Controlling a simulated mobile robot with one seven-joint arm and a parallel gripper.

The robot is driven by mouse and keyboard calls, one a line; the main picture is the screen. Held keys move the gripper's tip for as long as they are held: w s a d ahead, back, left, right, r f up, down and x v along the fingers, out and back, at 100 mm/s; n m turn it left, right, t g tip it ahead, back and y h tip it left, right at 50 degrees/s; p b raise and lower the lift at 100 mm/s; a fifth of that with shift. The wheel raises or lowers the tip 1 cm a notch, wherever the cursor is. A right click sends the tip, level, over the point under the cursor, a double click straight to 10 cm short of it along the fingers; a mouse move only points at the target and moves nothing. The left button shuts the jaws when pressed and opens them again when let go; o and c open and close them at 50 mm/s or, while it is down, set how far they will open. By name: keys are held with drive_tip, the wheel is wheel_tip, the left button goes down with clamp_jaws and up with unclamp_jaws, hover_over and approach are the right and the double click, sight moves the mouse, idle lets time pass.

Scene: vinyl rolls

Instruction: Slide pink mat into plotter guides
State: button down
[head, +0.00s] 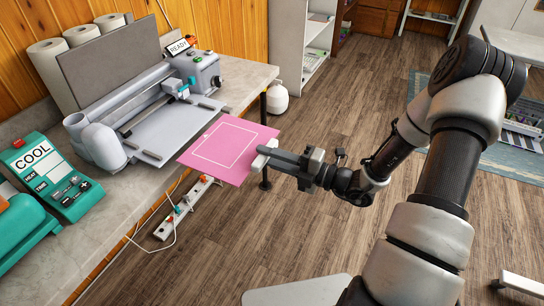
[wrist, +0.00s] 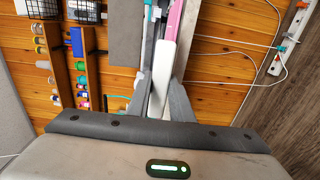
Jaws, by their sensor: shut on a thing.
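The pink mat (head: 228,148), with a white outlined rectangle, is held roughly flat beyond the table's front edge. Its far left side is close to the plotter's front tray (head: 160,150); I cannot tell whether they touch. The grey plotter (head: 118,103) stands on the table with a raised back panel and a READY sign. My gripper (head: 269,156) is at the mat's right side, shut on the white grip piece at its edge. In the wrist view, my gripper (wrist: 166,85) pinches the white piece (wrist: 162,65), with the mat's pink edge (wrist: 174,20) beyond. The guides are not clearly distinguishable.
A teal heat press (head: 40,180) marked COOL stands at the table's left. White rolls (head: 50,62) stand behind the plotter. The floor (head: 260,240) in front is mostly clear.

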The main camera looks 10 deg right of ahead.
drive_tip(key=p, duration=0.1)
approach(207, 137)
drive_tip(key=shift+s+d+r, duration=0.45)
drive_tip(key=shift+s+d, duration=0.3)
drive_tip(key=shift+d, duration=0.1)
idle(0.4)
drive_tip(key=shift+p+x, duration=0.55)
drive_tip(key=shift+x, duration=4.1)
drive_tip(key=shift+w, duration=0.1)
drive_tip(key=shift+x, duration=1.4)
drive_tip(key=shift+f, duration=0.15)
